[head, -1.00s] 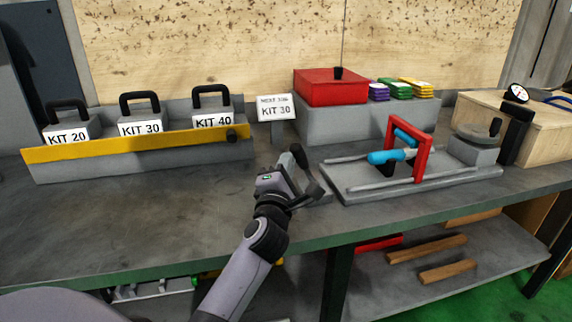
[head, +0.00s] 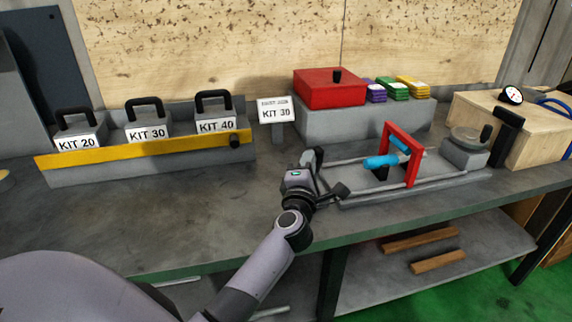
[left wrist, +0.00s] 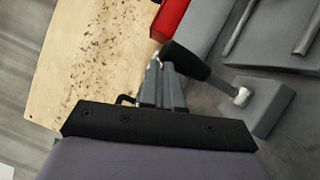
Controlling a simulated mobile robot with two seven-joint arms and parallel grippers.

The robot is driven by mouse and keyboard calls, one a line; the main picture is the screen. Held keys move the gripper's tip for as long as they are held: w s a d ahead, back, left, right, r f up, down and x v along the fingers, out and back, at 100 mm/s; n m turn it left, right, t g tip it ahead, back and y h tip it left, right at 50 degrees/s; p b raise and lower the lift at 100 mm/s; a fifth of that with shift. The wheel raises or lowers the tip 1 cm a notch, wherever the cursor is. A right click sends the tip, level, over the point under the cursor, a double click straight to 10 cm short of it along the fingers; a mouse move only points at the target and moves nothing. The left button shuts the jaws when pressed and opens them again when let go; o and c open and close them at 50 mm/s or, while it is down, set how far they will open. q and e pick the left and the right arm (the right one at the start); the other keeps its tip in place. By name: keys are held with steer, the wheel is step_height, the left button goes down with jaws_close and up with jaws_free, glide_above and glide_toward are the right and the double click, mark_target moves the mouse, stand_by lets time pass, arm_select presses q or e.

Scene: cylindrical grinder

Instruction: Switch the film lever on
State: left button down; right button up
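The film lever (left wrist: 192,60) shows in the left wrist view as a black handle on a bright metal rod. Its rod meets a grey block (left wrist: 268,104), and the lever is tilted. My left gripper (left wrist: 160,66) has its grey fingers close together, with no object visible between them. The fingertips appear beside the handle's end; contact cannot be told. In the head view, my left gripper (head: 329,178) is at the left end of the rail fixture (head: 440,180), where its dark parts and the lever are hard to separate. My right gripper is out of view.
A red frame (head: 412,165) with a blue cylinder (head: 382,161) stands on the rail fixture. Behind are a KIT 30 sign (head: 275,110) and a red box (head: 328,88). The kit rack (head: 150,158) is at left. The bench before the rack is clear.

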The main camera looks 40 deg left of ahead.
arm_select(q)
steer(key=shift+w+d+r, duration=0.35)
steer(key=shift+w+d, duration=0.25)
steer(key=shift+w, duration=0.2)
steer(key=shift+w+d+f, duration=0.15)
steer(key=shift+w+d, duration=0.85)
steer(key=shift+w, duration=0.15)
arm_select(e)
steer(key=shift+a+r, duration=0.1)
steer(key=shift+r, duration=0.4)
arm_select(q)
steer(key=shift+d, duration=0.1)
steer(key=shift+p, duration=0.3)
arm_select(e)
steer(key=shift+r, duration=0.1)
